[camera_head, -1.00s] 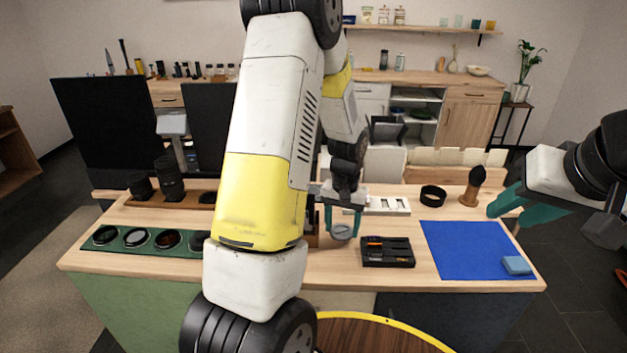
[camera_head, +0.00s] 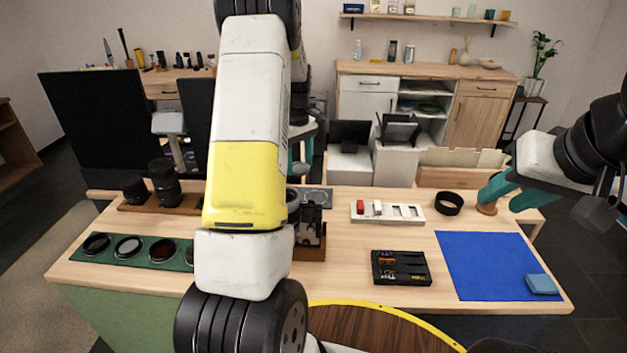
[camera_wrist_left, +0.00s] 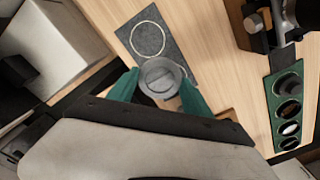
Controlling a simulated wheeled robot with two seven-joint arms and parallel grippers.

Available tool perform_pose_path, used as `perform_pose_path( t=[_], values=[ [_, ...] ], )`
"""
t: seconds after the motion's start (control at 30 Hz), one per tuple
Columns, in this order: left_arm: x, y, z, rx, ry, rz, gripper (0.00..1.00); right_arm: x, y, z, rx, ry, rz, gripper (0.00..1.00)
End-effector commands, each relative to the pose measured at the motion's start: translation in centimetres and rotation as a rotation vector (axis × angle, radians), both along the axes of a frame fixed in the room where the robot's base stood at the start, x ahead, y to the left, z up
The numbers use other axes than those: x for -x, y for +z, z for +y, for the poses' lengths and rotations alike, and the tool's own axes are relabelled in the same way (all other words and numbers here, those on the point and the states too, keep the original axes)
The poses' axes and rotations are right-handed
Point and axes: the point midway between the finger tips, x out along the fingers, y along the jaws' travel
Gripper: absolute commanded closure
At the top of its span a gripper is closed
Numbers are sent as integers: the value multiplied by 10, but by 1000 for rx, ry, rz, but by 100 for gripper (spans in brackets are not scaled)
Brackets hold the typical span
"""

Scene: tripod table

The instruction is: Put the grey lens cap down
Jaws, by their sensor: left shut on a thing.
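The grey lens cap (camera_wrist_left: 160,77) is a round disc held between the teal fingers of my left gripper (camera_wrist_left: 161,90) in the left wrist view. In the head view my left gripper (camera_head: 299,160) is partly hidden behind my own arm, and I cannot make out the cap there. A dark grey mat with a pale ring (camera_wrist_left: 150,38) lies just beyond the cap in the wrist view; part of it shows in the head view (camera_head: 320,198). My right gripper (camera_head: 510,202) is open at the table's right, its fingers apart near a brown-handled brush (camera_head: 487,209), whose top is hidden.
A white tray (camera_head: 388,219) with red and white pieces, a black ring (camera_head: 449,203), a black case (camera_head: 401,283) and a blue cloth (camera_head: 480,262) with a blue block (camera_head: 541,284) occupy the right side. A green lens holder (camera_head: 137,262) and upright lenses (camera_head: 165,182) stand left.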

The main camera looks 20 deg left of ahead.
Motion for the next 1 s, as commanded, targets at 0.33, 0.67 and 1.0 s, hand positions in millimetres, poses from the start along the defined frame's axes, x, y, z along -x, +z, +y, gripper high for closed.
perform_pose_path(
  t=[0.33, 0.67, 1.0],
  values=[
    [0, -54, 0, 2, 3, 3, 87, 0, 0, 0, 0, 0, 0, 64],
    [1, -91, 0, 1, 3, 3, 87, 0, 0, 0, 0, 0, 0, 64],
    [0, -95, 0, 0, 2, 1, 87, 0, 0, 0, 0, 0, 0, 64]
  ],
)
